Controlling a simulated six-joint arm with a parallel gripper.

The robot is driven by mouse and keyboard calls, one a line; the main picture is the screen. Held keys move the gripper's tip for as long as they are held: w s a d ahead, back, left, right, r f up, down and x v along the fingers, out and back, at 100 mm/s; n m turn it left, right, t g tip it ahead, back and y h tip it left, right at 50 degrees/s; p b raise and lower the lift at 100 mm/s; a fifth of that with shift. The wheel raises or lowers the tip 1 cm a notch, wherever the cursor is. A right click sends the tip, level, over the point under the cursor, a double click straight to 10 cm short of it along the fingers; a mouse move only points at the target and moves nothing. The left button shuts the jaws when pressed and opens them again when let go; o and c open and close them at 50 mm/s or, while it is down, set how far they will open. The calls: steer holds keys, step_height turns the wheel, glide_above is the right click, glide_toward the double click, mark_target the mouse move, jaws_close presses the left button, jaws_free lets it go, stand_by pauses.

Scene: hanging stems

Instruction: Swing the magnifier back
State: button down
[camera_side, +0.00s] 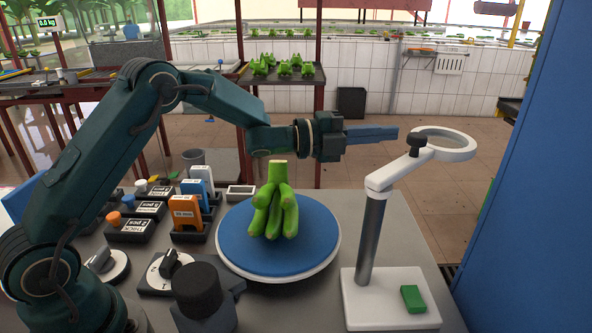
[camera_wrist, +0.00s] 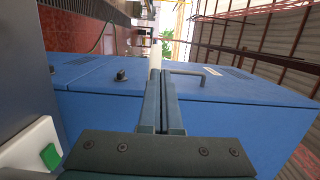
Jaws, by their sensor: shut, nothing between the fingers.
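The magnifier stands at the right of the table in the side view. Its white ring (camera_side: 470,152) is out to the right, on a short white arm with a black knob (camera_side: 416,153). The arm sits on a grey post (camera_side: 371,240) that rises from a white base (camera_side: 372,312) with a green button (camera_side: 412,298). The button also shows in the wrist view (camera_wrist: 50,156). My gripper (camera_side: 396,133) is shut and empty, its fingertips just left of the knob and apparently a little above it. In the wrist view its fingers (camera_wrist: 162,74) lie together, with a white piece beyond the tips that I cannot identify.
A green bunch (camera_side: 274,205) stands on a blue turntable (camera_side: 235,237) below my forearm. Labelled holders (camera_side: 187,218) and dials (camera_side: 168,270) crowd the table's left. A blue cabinet (camera_side: 540,190) stands at the right.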

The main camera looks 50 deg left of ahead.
steer(key=s+a, duration=0.6)
steer(key=a, duration=0.5)
steer(key=s+d+r+n+t+y, duration=0.2)
steer(key=s+r+n+y, duration=0.15)
steer(key=r, duration=0.45)
steer(key=s+d+r+n+t+y, duration=0.2)
steer(key=s+d+r+n+y, duration=0.15)
steer(key=r, duration=0.45)
steer(key=s+f+n+g+y, duration=0.1)
steer(key=s+f+n+g, duration=0.3)
steer(key=s+f+n, duration=0.2)
steer(key=s+f+n+g+y, duration=0.1)
steer(key=s+f+n+g, duration=0.3)
steer(key=s+f+n, duration=0.2)
steer(key=s+f+n+g+y, duration=0.1)
steer(key=s+f+n+g, duration=0.4)
steer(key=s+f, duration=0.3)
steer(key=shift+s+a+f+n, duration=0.2)
steer(key=shift+s+a+n, duration=0.15)
steer(key=shift+s+n, duration=0.25)
